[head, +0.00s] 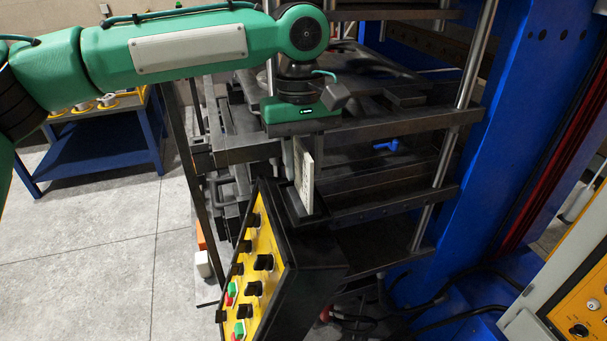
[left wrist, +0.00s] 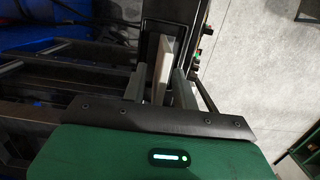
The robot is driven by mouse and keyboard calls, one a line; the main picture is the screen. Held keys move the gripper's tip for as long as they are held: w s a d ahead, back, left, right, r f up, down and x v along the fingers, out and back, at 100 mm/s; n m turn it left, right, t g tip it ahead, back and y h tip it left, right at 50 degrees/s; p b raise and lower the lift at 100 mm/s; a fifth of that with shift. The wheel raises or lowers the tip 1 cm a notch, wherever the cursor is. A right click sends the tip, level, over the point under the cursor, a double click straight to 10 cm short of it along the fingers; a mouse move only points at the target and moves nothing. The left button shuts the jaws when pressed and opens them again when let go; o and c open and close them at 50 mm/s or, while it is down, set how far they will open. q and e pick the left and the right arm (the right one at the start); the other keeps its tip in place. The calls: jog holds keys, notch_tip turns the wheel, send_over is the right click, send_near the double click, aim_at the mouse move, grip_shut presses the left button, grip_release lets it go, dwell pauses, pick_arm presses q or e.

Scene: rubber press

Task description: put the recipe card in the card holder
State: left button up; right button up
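The recipe card (head: 304,175) is a thin pale panel with dark marks, standing upright. Its lower end is inside the black card holder (head: 290,213) on top of the control box. My left gripper (head: 297,148) points down over the holder, with its fingers around the card's upper part. In the left wrist view the card (left wrist: 164,66) stands between the two fingers (left wrist: 160,86), with gaps visible on both sides, so the gripper looks open. The holder's dark frame (left wrist: 153,20) shows beyond it. The card's foot is partly hidden. My right gripper is not in view.
The control box has a yellow panel (head: 262,238) with several knobs and buttons. The press's dark plates and steel rods stand close behind and right, beside a blue frame (head: 525,130). A blue table (head: 95,150) stands back left. The floor at left is clear.

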pick_arm(q)
jog(key=r+b, duration=0.1)
jog(key=r, duration=0.5)
jog(key=w+r+b, duration=0.1)
jog(key=r, duration=0.2)
jog(key=shift+a+r+b, duration=0.1)
jog(key=shift+b, duration=0.2)
jog(key=shift+r, duration=0.35)
